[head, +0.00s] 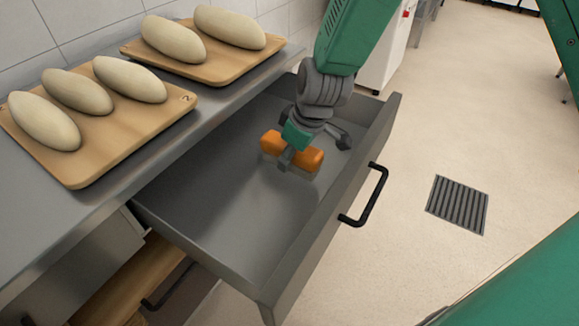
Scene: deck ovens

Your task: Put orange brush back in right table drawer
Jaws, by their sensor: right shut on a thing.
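The orange brush (310,157) is inside the open grey table drawer (200,205), toward its far end. My right gripper (298,145) reaches down into the drawer and is shut on the brush around its middle. The brush's bristles point down close to the drawer floor; I cannot tell whether they touch it. The drawer is pulled well out, with a black handle (372,197) on its front. I see no other thing in the drawer. My left gripper is not in view.
Two wooden boards with pale dough loaves, a near one (90,165) and a far one (225,68), lie on the steel table (55,225) above the drawer. A lower wooden drawer (115,285) shows below. A floor drain (458,204) lies in open floor at right.

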